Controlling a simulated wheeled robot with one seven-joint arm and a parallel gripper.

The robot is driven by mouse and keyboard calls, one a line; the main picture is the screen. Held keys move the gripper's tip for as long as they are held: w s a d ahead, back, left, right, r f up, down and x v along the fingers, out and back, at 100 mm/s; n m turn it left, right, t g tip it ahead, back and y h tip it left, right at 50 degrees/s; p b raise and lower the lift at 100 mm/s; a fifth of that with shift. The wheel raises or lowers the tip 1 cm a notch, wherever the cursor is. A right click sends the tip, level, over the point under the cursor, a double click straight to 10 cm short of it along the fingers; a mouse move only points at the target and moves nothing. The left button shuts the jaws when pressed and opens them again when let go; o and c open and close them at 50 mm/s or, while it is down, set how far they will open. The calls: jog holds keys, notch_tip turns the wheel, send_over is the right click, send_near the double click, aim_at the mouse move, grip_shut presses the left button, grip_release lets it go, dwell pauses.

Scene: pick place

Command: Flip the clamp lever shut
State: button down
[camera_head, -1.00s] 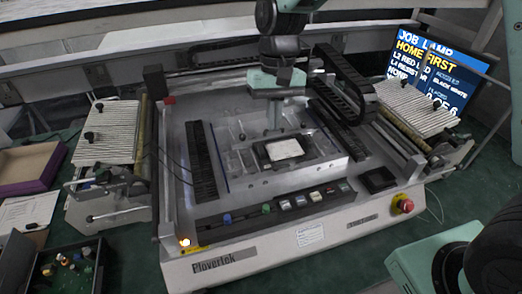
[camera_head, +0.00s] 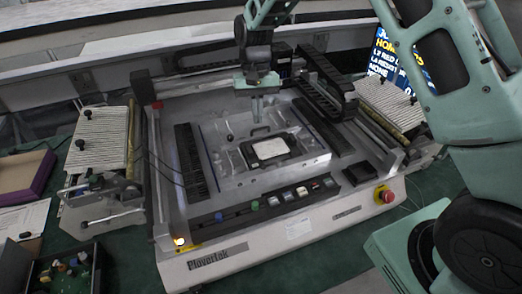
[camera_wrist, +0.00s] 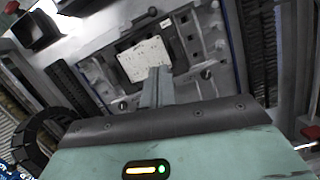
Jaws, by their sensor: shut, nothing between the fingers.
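A pale board in a black frame (camera_head: 269,148) sits in the grey metal fixture (camera_head: 250,178) in the machine's middle; the board (camera_wrist: 145,60) also shows in the wrist view. A small lever with a dark knob (camera_head: 229,137) stands at the fixture's left side. Small dark knobs also show around the board in the wrist view, one at the right (camera_wrist: 206,74). I cannot tell surely which part is the clamp lever, or its exact angle. My gripper (camera_head: 257,118) is shut and empty, pointing down just behind the framed board. In the wrist view its fingertips (camera_wrist: 160,72) overlap the frame's edge.
Black cable chains (camera_head: 325,85) and a black rail (camera_head: 190,160) flank the fixture. Coloured buttons (camera_head: 270,201) and a red stop knob (camera_head: 388,196) line the front. A ribbed feeder (camera_head: 100,140) stands left, with an open parts box (camera_head: 68,270) before it.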

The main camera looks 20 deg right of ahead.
aim_at(276, 186)
jog(key=p+x, duration=0.3)
jog(key=x, duration=0.5)
jog(key=shift+s+f, duration=0.1)
jog(key=shift+s, duration=0.05)
jog(key=s, duration=0.1)
jog(key=s+p, duration=0.1)
jog(key=shift+s+a+f, duration=0.1)
jog(key=shift+s+a, duration=0.15)
jog(key=shift+a, duration=0.1)
jog(key=shift+s+a+f+p, duration=0.1)
jog(key=shift+s+f+p, duration=0.25)
jog(key=shift+s+p, duration=0.25)
